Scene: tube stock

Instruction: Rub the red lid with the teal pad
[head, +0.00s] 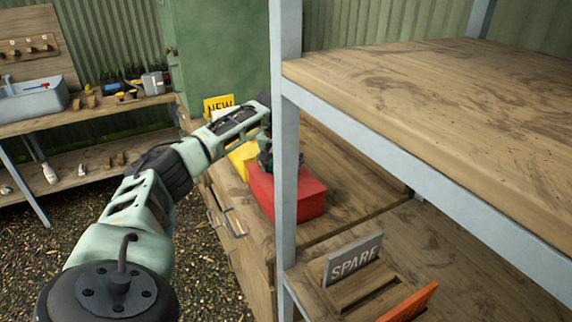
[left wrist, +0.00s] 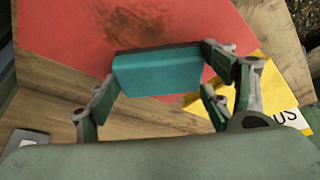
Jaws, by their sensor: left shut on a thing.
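The red lid (left wrist: 60,30) fills the upper part of the left wrist view, with a dark smudge (left wrist: 125,18) near its top. In the head view the red lid (head: 300,183) tops a red box on the wooden bench, partly behind a grey post. My left gripper (left wrist: 158,62) is shut on the teal pad (left wrist: 155,74), a finger at each end. The pad is over the lid near its edge; I cannot tell whether they touch. In the head view my left gripper (head: 265,158) is at the lid's far left, mostly hidden by the post. My right gripper is not in view.
A grey shelf post (head: 286,130) stands close to my left arm. A wooden shelf (head: 440,95) juts in at right. A yellow box (head: 240,157) and a yellow NEW sign (head: 218,103) are beyond the lid. A SPARE sign (head: 352,260) stands lower right.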

